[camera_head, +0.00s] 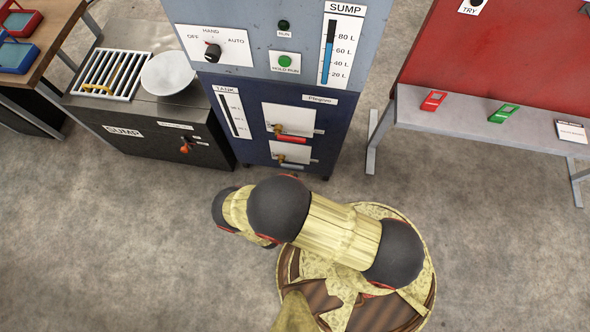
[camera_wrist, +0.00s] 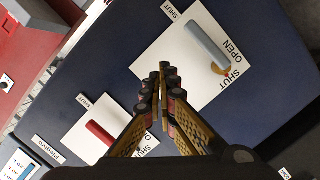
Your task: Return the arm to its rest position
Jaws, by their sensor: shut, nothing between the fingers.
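My gripper (camera_wrist: 162,78) shows in the wrist view with its two fingers together and nothing between them. It points toward the dark blue cabinet front and appears apart from it. In the wrist view a white plate with a grey-blue handle (camera_wrist: 207,45) lies beyond the fingertips, and a plate with a red handle (camera_wrist: 100,133) lies to the lower left. In the head view my bent arm spans the lower middle, over my round base. The gripper itself is hidden there behind the arm.
The cabinet (camera_head: 270,95) stands just beyond my arm, with a red handle (camera_head: 292,139) and a grey-blue handle (camera_head: 291,165) low on its front. A sump box (camera_head: 150,125) stands left. A grey bench (camera_head: 480,125) stands right. The floor (camera_head: 110,240) is clear at left.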

